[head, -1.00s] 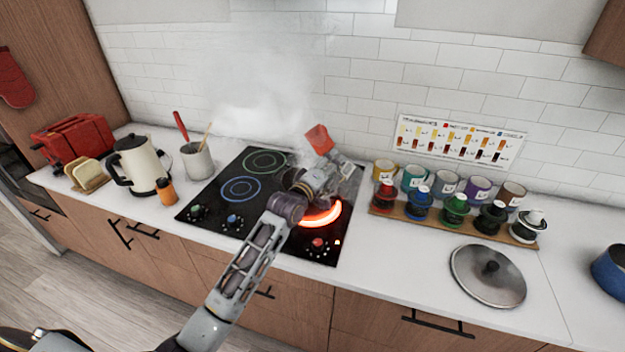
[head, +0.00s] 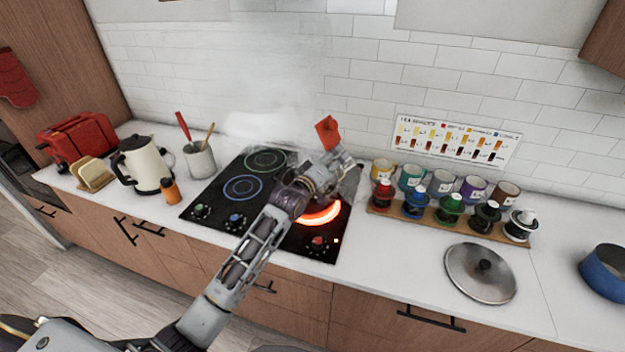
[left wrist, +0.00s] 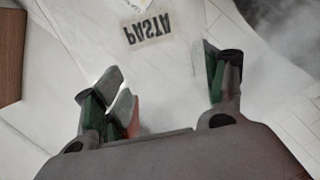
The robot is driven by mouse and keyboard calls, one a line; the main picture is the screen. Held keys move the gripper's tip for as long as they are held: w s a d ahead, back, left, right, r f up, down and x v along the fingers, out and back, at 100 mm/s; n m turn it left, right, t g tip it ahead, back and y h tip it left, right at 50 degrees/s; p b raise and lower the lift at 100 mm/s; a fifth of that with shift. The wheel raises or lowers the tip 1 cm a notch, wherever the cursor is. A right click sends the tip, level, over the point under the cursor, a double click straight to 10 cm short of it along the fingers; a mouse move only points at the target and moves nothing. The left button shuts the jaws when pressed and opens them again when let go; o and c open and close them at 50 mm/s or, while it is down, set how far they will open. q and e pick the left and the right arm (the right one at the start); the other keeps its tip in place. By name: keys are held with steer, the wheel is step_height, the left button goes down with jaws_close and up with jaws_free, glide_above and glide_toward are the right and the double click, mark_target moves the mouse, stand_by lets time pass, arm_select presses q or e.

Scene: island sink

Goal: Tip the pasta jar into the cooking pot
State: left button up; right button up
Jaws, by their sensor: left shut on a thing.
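My left gripper (head: 335,166) is over the right side of the hob, beside the glowing burner. It is shut on a clear jar. The jar's glass barely shows, but its PASTA label (left wrist: 149,28) reads upside down beyond the fingers (left wrist: 160,88) in the left wrist view. A red piece (head: 327,132) sticks up just behind the gripper. The jar's mouth and contents cannot be made out. No pot is clearly visible at the burner, where my arm blocks part of the view. A blue pot (head: 605,272) stands at the far right, cut by the edge. My right gripper is not in view.
Steam hangs over the black hob (head: 215,195). A rack of colored jars and mugs (head: 450,225) stands right of it, with a metal lid (head: 480,272) in front. A utensil crock (head: 199,160), kettle (head: 145,165), orange bottle (head: 170,190) and red toaster (head: 75,140) stand left.

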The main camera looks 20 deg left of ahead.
mark_target(348, 164)
arm_select(q)
steer(key=shift+d+r+m+p, duration=0.15)
steer(key=shift+r+m+p, duration=0.35)
steer(key=shift+r+p, duration=0.25)
steer(key=shift+s+d+r+m+p, duration=0.1)
steer(key=shift+r+m+p, duration=0.35)
steer(key=shift+r, duration=0.45)
steer(key=shift+s+d+r+m, duration=0.1)
steer(key=shift+d+r+m, duration=0.2)
steer(key=shift+r+m, duration=0.3)
steer(key=m, duration=0.1)
steer(key=d, duration=0.1)
steer(key=d+m, duration=0.1)
steer(key=shift+s+d+r+m, duration=0.15)
steer(key=shift+s+r+m, duration=0.2)
steer(key=shift+s+r, duration=0.05)
steer(key=d+m, duration=0.2)
steer(key=shift+s+r+m, duration=0.1)
steer(key=shift+s+m, duration=0.2)
steer(key=shift+s, duration=0.05)
steer(key=shift+s+d+r+m, duration=0.2)
steer(key=shift+d+r+m, duration=0.4)
steer(key=shift+m, duration=0.4)
steer(key=shift+f, duration=0.15)
